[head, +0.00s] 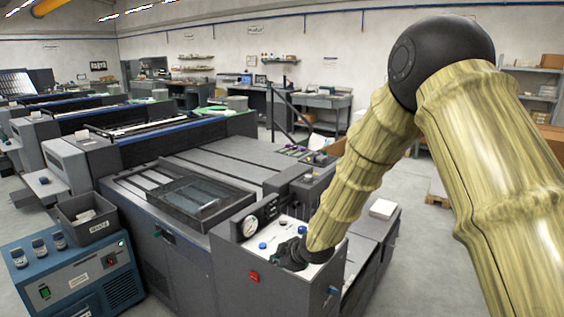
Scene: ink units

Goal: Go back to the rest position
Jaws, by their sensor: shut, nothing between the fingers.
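My gripper (291,255) shows in the head view at the end of my arm. It is dark and small, shut, with nothing seen in it. It is over the light-topped control panel (283,236) of the large grey machine. I cannot tell whether the gripper touches the panel. My arm comes down from the upper right and hides part of the machine behind it.
A blue unit (80,278) with small jars (39,247) and a grey bin (88,219) stands at the lower left. A framed tray (201,199) lies on the machine bed. Workbenches (322,101) line the back wall.

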